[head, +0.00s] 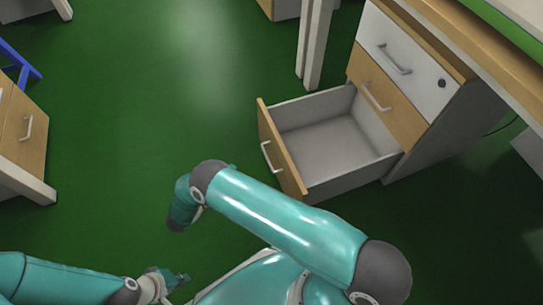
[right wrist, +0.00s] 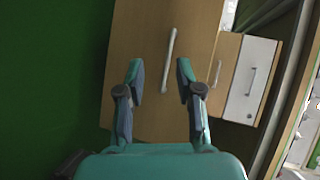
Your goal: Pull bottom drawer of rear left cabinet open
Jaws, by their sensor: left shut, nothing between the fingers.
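The cabinet (head: 470,115) at the right of the head view has a white top drawer, a wooden middle drawer (head: 372,85) and a bottom drawer (head: 330,135). The bottom drawer is pulled well out and looks empty. Its wooden front (right wrist: 150,110) and vertical-looking handle (right wrist: 169,60) fill the middle of the right wrist view. My right gripper (right wrist: 160,74) is open, with a fingertip on each side of the handle in the picture; I cannot tell whether they touch it. My left gripper (head: 176,280) is shut and empty, low over the floor.
A desk edge (head: 500,65) overhangs the cabinet, and a pale desk leg (head: 315,45) stands behind the open drawer. Another wooden cabinet (head: 22,130) stands at the left edge. The green floor (head: 150,110) between them is clear.

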